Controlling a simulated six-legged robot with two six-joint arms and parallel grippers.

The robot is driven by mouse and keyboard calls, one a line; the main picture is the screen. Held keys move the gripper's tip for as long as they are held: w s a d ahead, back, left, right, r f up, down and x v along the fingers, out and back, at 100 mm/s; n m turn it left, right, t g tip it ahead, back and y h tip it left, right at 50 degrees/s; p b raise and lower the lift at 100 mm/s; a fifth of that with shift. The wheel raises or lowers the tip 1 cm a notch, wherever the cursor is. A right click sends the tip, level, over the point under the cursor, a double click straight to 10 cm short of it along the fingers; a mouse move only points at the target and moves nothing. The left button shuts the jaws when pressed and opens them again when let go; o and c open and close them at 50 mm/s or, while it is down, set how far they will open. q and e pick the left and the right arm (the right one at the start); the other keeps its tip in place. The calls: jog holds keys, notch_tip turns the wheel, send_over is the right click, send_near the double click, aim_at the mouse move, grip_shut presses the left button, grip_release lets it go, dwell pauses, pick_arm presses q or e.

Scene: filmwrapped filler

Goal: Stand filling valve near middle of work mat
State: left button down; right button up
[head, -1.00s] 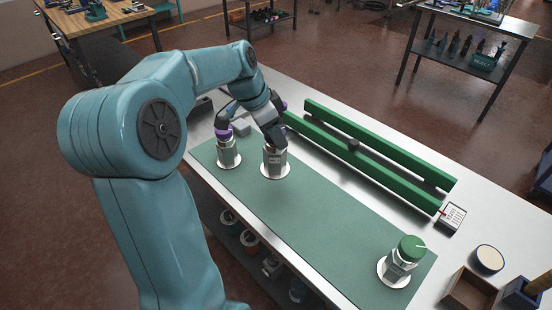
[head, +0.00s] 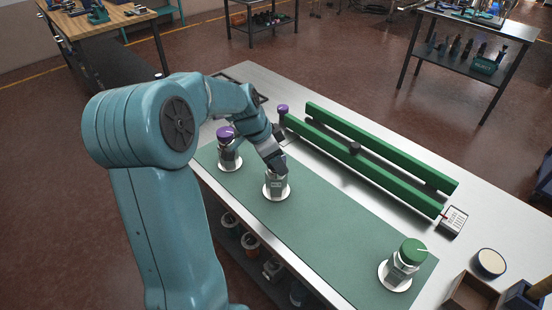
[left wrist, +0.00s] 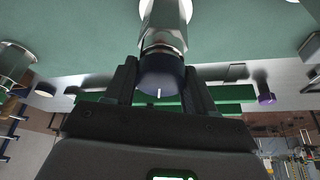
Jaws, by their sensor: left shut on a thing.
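A silver valve with a white label (head: 276,184) and a white round base (head: 286,195) stands upright at or just above the green work mat (head: 322,222), left of the mat's middle. In the left wrist view its dark blue cap (left wrist: 160,80) is between my fingers and its silver body (left wrist: 165,30) extends up the picture. My left gripper (head: 277,165) is shut on that cap from above. Whether the base touches the mat I cannot tell. My right gripper is not in view.
A purple-capped valve (head: 229,154) stands left on the mat, a green-capped valve (head: 404,262) at the right end. Long green rails (head: 370,155) lie behind. A small card device (head: 453,221), round dish (head: 488,262) and wooden box (head: 472,294) are at right. The mat between valves is clear.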

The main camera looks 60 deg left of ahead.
pick_arm(q)
jog(key=shift+c, duration=1.9)
grip_release()
jog(key=shift+f, duration=0.1)
jog(key=v, duration=1.2)
